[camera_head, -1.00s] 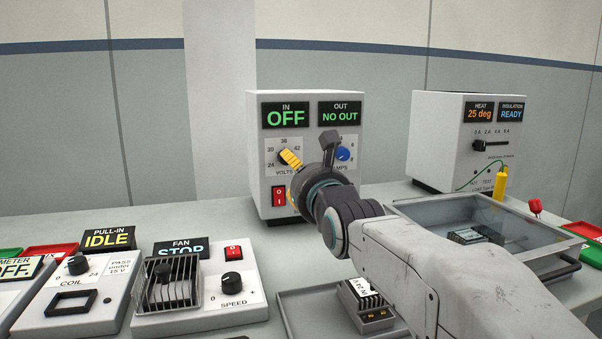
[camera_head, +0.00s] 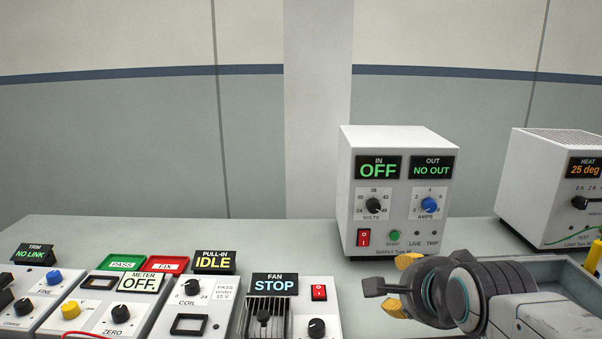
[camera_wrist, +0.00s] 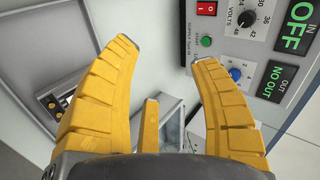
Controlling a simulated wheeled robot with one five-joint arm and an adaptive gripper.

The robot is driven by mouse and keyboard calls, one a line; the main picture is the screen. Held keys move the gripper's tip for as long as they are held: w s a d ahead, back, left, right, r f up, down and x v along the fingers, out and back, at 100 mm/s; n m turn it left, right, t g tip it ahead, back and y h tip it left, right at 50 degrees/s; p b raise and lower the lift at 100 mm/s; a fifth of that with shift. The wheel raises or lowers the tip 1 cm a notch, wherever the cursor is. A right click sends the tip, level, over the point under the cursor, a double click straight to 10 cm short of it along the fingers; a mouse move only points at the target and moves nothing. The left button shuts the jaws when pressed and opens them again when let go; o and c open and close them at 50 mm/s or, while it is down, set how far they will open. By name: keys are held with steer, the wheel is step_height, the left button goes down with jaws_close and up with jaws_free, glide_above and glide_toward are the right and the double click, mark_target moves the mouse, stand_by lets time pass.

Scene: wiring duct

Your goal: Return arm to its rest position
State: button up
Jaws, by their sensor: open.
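My gripper (camera_head: 405,282) is at the lower right in the head view, below and in front of the power supply (camera_head: 352,215). My forearm covers part of the bench at the lower right.
The heat load box (camera_head: 550,185) stands at the right, partly cut off. Coil (camera_head: 192,290), fan (camera_head: 265,310) and meter (camera_head: 120,295) modules line the front left of the bench. A grey tray (camera_wrist: 35,75) with a small part lies left in the wrist view. The back left bench is clear.

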steer(key=s+r+n+g+p, duration=0.2)
steer(key=s+n+g+p, duration=0.4)
steer(key=s+n+p, duration=0.7)
steer(key=shift+s+n+g, duration=0.4)
steer(key=shift+s+n, duration=1.1)
steer(key=shift+s, duration=1.4)
steer(key=shift+w, duration=0.15)
